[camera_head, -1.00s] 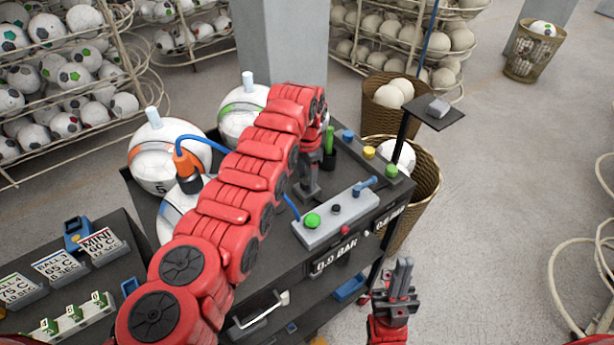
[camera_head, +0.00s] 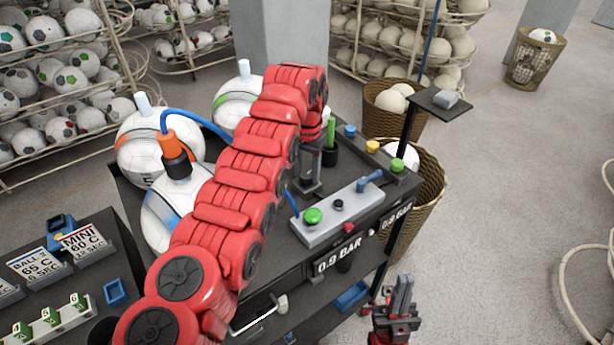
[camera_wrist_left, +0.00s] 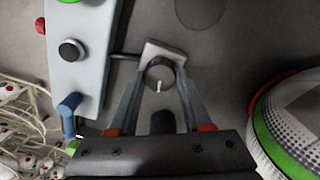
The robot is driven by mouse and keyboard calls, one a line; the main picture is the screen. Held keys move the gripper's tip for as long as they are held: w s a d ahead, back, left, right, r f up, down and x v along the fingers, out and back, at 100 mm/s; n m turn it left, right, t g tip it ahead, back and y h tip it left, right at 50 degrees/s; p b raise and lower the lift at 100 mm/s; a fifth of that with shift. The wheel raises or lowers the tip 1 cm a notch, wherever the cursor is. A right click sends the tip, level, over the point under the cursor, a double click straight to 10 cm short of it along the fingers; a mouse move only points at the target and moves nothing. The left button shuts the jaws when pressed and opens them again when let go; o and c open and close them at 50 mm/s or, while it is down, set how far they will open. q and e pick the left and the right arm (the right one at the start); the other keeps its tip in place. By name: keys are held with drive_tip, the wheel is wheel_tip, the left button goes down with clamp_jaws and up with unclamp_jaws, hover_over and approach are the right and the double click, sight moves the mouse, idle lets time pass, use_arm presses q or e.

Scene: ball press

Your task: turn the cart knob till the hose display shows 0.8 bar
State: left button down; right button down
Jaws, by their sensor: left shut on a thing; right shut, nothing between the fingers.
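The cart (camera_head: 262,279) is dark grey. Its dark round knob (camera_wrist_left: 160,73), with a white pointer mark, sits in a pale bracket in the left wrist view. My left gripper (camera_head: 310,187) reaches down to the cart top and is shut on the knob, one finger on each side (camera_wrist_left: 160,82). In the head view the arm largely hides the knob. A display (camera_head: 337,257) on the cart's front edge reads 0.9 BAR. A second, smaller display (camera_head: 396,215) to its right appears to read 0.9 BAR. My right gripper (camera_head: 402,290) is shut and empty, in front of the cart.
A grey control box (camera_head: 337,217) with a green button and blue lever lies beside the left gripper. Large balls (camera_head: 150,150) stand on the cart's left, one under an orange hose fitting (camera_head: 173,143). A post with a small shelf (camera_head: 440,101) rises at the right corner.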

sight(307, 174)
use_arm(q)
drive_tip(key=shift+r, duration=0.1)
idle(0.4)
drive_tip(key=shift+c, duration=1.7)
unclamp_jaws()
drive_tip(key=shift+r, duration=0.4)
wheel_tip(307, 174, up, 2)
wheel_tip(307, 174, up, 14)
drive_tip(key=p, duration=1.5)
drive_tip(key=shift+r, duration=0.25)
